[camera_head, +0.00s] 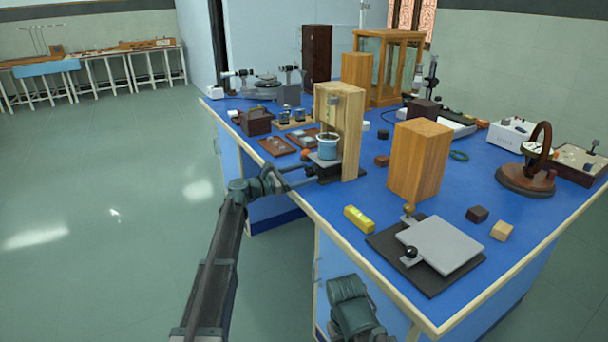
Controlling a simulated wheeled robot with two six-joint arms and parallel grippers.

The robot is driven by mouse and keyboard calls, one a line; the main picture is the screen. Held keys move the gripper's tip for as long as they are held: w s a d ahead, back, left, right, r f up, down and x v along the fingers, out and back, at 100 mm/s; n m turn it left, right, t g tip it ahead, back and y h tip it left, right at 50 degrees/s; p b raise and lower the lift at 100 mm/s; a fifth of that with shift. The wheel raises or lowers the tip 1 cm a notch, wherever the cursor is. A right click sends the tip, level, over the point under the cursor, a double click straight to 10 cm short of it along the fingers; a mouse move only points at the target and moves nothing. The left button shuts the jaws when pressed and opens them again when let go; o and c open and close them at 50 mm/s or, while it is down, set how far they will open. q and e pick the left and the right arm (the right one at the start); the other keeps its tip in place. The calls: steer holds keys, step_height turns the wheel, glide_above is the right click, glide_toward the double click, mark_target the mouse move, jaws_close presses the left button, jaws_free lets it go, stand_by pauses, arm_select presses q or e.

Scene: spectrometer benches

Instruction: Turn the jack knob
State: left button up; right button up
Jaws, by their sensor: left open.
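A small lab jack (340,172) stands at the table's left edge, inside a wooden frame (351,130), with a blue beaker (327,147) on top. A small orange-red knob (305,154) shows at its left side. My left gripper (312,173) is open, its two fingers pointing right at the jack's side, just below the knob; I cannot tell whether they touch anything. A second jack with a grey plate (440,245) stands on a dark base at the front, with a black knob (411,252). Part of my right arm shows at the bottom; its fingers are not visible.
A wooden block (419,160) stands right of the frame. A yellow block (358,219) lies near the table's left edge, left of the front jack. Small blocks, a wheel-like device (530,170) and instruments fill the right and back of the blue table (381,196).

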arm_select(q)
steer(key=v, duration=1.3)
steer(key=shift+s+a, duration=0.25)
steer(key=shift+a, duration=0.1)
steer(key=w+d+n, duration=0.1)
steer(key=w+d, duration=0.1)
steer(key=d, duration=0.1)
steer(key=w+d+n, duration=0.2)
steer(key=w+d, duration=0.1)
steer(key=d, duration=0.1)
steer(key=w+d+n, duration=0.1)
steer(key=w+d, duration=0.2)
steer(key=d, duration=0.1)
steer(key=shift+w+d+f+n, duration=0.1)
steer(key=shift+d+f+n, duration=0.1)
steer(key=shift+n, duration=0.1)
jaws_close()
